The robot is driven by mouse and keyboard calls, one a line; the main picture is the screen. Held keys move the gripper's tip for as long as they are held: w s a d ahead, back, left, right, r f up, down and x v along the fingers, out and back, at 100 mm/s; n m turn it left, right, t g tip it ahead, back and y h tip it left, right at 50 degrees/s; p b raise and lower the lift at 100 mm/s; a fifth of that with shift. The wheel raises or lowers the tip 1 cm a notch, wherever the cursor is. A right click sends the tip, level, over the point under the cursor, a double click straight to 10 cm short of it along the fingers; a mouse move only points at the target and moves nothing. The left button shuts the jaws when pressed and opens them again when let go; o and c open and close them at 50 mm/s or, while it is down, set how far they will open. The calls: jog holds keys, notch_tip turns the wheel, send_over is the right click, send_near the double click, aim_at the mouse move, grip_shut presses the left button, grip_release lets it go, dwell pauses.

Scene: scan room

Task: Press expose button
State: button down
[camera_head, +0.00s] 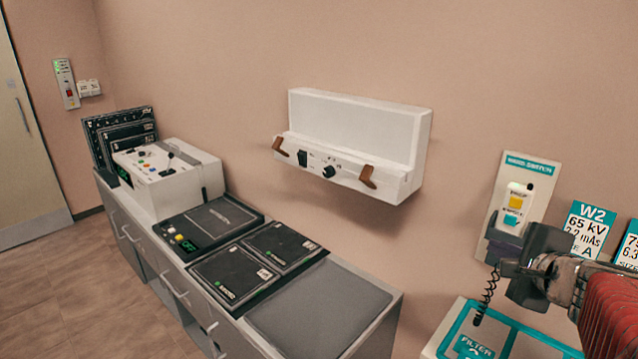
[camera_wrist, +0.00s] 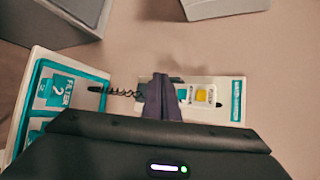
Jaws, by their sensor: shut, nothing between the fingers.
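The switch panel (camera_head: 545,175) is a pale plate with a teal heading, upright on the wall at the right in the head view. It carries a yellow button (camera_head: 515,202) with small lettering that I cannot read surely. In the wrist view the panel (camera_wrist: 224,112) lies sideways, with the yellow button (camera_wrist: 201,95) right of my fingers. My gripper (camera_head: 500,246) is shut and empty, in front of the panel's lower part. Its dark fingers also show in the wrist view (camera_wrist: 160,88). They hide part of the panel; I cannot identify the expose button or tell whether they touch the panel.
A dark coiled cord (camera_head: 487,295) hangs below the panel. A teal-edged filter tray (camera_head: 530,340) lies under it. Cards (camera_head: 588,228) are on the wall to the right. A white wall unit (camera_head: 350,140) and a counter (camera_head: 345,310) stand to the left.

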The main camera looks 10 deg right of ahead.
jog(key=w+d, duration=0.5)
jog(key=d, duration=0.1)
jog(key=shift+d, duration=0.3)
dwell(2.0)
jog(key=shift+w+d, duration=0.6)
jog(key=shift+d, duration=0.05)
dwell(1.2)
jog(key=shift+s, duration=0.1)
jog(key=shift+s+a, duration=0.45)
jog(key=shift+a, duration=0.2)
dwell(0.3)
jog(key=shift+s+a, duration=0.8)
jog(key=shift+a, duration=0.2)
jog(key=shift+s+a, duration=0.75)
jog(key=shift+a, duration=0.2)
